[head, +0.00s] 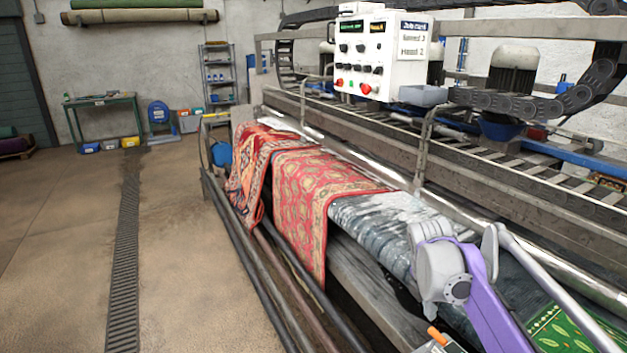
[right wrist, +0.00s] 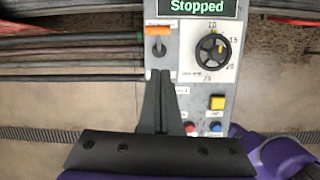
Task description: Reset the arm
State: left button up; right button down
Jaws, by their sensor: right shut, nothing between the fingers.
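My right gripper (right wrist: 158,76) is shut and empty in the right wrist view, its dark fingers together. Its tips are just below a small lever with an orange handle (right wrist: 158,31) on a grey control panel (right wrist: 187,98); I cannot tell whether they touch. The panel has a display (right wrist: 197,6) reading "Stopped", a black dial (right wrist: 212,50) and a yellow button (right wrist: 217,102). In the head view my purple and grey right arm reaches down at lower right, and the orange handle (head: 437,336) shows at the bottom edge. My left gripper is out of view.
The scrubbing machine (head: 345,130) runs along the right with a red patterned rug (head: 310,195) draped over its front. A white control box (head: 383,55) stands above it. Dark rails (head: 265,275) edge the machine. The floor (head: 60,250) at left is clear, crossed by a drain grate (head: 124,260).

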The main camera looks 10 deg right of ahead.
jog(key=s+a+f+m+t+y, duration=0.1)
jog(key=s+a+f+m, duration=0.3)
jog(key=s+m, duration=0.3)
jog(key=s+a+f+m+t+y, duration=0.1)
jog(key=s+a+f+m, duration=0.3)
jog(key=s+m, duration=0.3)
jog(key=s+a+f+m+t, duration=0.2)
jog(key=s+a+f+m, duration=0.2)
jog(key=s+m, duration=0.3)
jog(key=shift+s+a+f+y, duration=0.35)
jog(key=shift+s+a, duration=0.3)
jog(key=shift+s, duration=0.4)
jog(key=shift+r, duration=0.1)
